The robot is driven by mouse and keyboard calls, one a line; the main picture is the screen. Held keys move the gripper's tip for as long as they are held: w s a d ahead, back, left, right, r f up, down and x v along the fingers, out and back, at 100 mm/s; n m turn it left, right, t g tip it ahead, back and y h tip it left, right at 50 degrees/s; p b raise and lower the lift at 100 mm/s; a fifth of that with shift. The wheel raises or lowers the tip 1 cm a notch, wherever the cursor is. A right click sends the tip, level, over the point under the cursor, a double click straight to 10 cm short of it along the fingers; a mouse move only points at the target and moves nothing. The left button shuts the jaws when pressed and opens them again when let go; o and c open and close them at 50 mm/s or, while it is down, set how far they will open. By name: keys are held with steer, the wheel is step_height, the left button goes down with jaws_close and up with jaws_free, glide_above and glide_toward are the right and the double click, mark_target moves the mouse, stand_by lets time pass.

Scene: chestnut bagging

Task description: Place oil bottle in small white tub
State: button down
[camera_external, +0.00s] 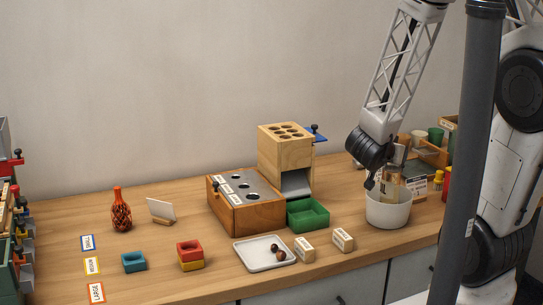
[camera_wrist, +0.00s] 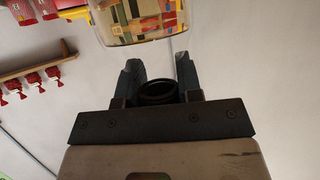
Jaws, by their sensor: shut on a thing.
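The small white tub (camera_external: 388,212) stands on the right part of the table. My gripper (camera_external: 373,181) is over the tub, its jaw end near the tub's rim. A tan, bottle-like thing (camera_external: 392,182) shows beside the jaws at the tub's mouth; I take it as the oil bottle. Its lower part is hidden by the tub wall. In the wrist view, my two fingers (camera_wrist: 160,72) stand on either side of a dark round rim (camera_wrist: 157,91), probably the bottle's top. Whether the bottle touches the tub's floor cannot be seen.
Left of the tub are two small labelled blocks (camera_external: 343,239), a green tray (camera_external: 308,215), a wooden box with holes (camera_external: 245,210) and a white tray (camera_external: 258,262) holding chestnuts. A wooden rack (camera_external: 428,152) with cups stands behind right. A grey post (camera_external: 468,150) crosses the foreground.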

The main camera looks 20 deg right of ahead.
steer(key=shift+f, duration=2.05)
steer(key=c, duration=0.8)
jaws_free()
steer(key=shift+f, duration=0.1)
steer(key=shift+a, duration=0.1)
steer(key=shift+s+a+r, duration=0.1)
steer(key=shift+a+r, duration=0.05)
steer(key=shift+r, duration=0.1)
glide_toward(394, 167)
steer(key=shift+w+d+f, duration=0.15)
steer(key=shift+w+d, duration=0.05)
steer(key=shift+w, duration=0.25)
steer(key=shift+w+d+f, duration=0.15)
steer(key=shift+w+d, duration=0.05)
steer(key=shift+w, duration=0.25)
